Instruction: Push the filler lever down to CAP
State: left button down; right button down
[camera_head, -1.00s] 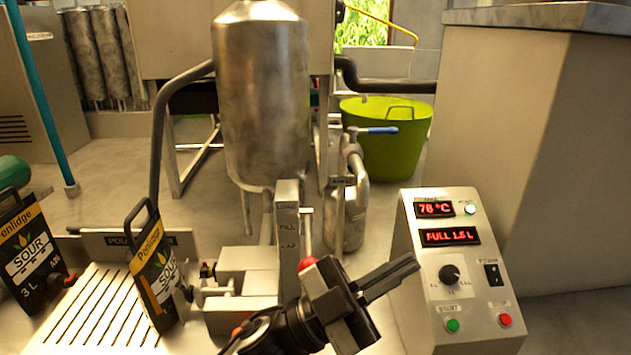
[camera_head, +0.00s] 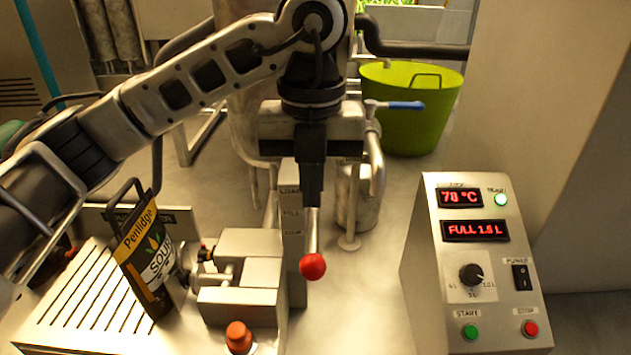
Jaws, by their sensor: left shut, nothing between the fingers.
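The filler lever has a red ball knob (camera_head: 313,266) and a short metal shaft. It stands at the filler, beside an upright plate (camera_head: 291,212) with the labels LOAD and FILL and a third, partly unclear label below. I cannot tell exactly which label the lever is level with. My left gripper (camera_head: 312,203) is shut and empty, pointing down just above the knob, over the top of the lever shaft. I cannot tell whether it touches the shaft. My right gripper is not in view.
A black Penlidge SOUR pouch (camera_head: 150,255) stands at the filler on a slotted tray (camera_head: 75,315). A control box (camera_head: 480,260) at right reads 78 °C and FULL 1.5 L. A green tub (camera_head: 415,110) and a blue-handled valve (camera_head: 400,105) are behind. My left arm hides much of the tank.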

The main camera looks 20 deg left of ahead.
pick_arm(q)
send_over(312, 256)
jog(key=shift+s+f, duration=0.1)
jog(key=shift+f, duration=3.7)
jog(key=shift+f+b, duration=0.6)
jog(key=shift+f, duration=0.75)
jog(key=shift+f+b, duration=0.35)
jog(key=shift+f, duration=0.25)
jog(key=shift+f+b, duration=0.7)
jog(key=shift+f, duration=0.2)
jog(key=shift+w+f+b, duration=0.2)
jog(key=shift+f+b, duration=0.35)
jog(key=shift+f, duration=0.05)
jog(key=shift+w+f+b, duration=0.2)
jog(key=shift+f+b, duration=0.35)
jog(key=shift+f, duration=0.05)
jog(key=shift+w+a+f+b, duration=0.1)
jog(key=shift+w+f+b, duration=0.05)
jog(key=shift+f+b, duration=0.25)
jog(key=shift+r, duration=0.1)
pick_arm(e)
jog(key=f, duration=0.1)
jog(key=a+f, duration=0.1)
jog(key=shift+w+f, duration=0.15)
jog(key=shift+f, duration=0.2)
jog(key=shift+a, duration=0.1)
